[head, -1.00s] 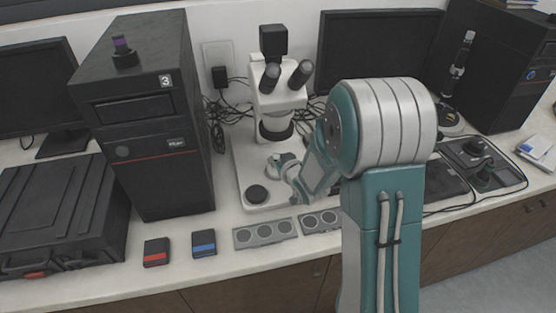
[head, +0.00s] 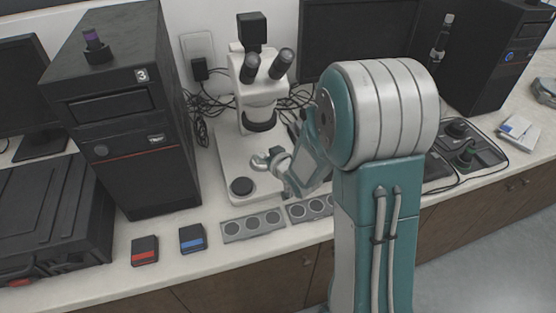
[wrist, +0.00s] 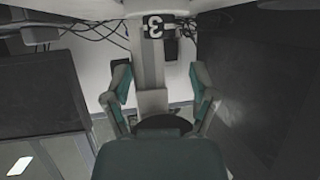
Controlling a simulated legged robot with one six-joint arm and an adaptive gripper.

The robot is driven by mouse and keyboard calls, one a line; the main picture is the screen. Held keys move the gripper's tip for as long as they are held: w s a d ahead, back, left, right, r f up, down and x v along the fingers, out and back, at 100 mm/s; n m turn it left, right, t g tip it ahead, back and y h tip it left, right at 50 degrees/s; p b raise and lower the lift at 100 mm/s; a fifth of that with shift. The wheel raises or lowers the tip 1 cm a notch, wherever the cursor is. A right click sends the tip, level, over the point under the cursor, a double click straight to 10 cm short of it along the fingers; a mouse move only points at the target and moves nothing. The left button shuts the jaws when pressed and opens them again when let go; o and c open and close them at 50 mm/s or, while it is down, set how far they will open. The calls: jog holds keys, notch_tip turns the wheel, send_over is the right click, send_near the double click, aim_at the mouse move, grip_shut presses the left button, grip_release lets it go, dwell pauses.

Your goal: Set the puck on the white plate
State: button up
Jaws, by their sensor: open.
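A black round disc (head: 241,186), which looks like the puck, lies on the front left of the white microscope base (head: 222,150). A pale round piece (head: 260,161), possibly the white plate, shows on the base beside my gripper (head: 279,163), which partly hides that area. My gripper is low over the base, to the right of and behind the black disc. In the wrist view my gripper (wrist: 160,82) has its two fingers spread, with nothing held between them. A dark round shape (wrist: 165,122) shows between the finger bases; I cannot tell if it is the puck.
The microscope head (head: 262,80) overhangs the base close to my gripper. A black tower (head: 140,110) stands to the left. A grey strip with round recesses (head: 253,226) and red-marked (head: 145,251) and blue-marked (head: 192,238) boxes lie along the front edge.

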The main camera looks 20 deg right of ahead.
jog(key=s+d+r+m+g+h, duration=0.2)
jog(key=s+d+r+g+h, duration=0.15)
jog(key=s+r, duration=1)
jog(key=s+a+r+g, duration=0.1)
jog(key=s+a+g, duration=0.1)
jog(key=s, duration=0.6)
jog(key=s+a+r+g, duration=0.1)
jog(key=s+a+g, duration=0.1)
jog(key=s, duration=0.6)
jog(key=shift+a+r+y, duration=0.15)
jog(key=shift+r+y, duration=0.15)
jog(key=shift+y, duration=0.05)
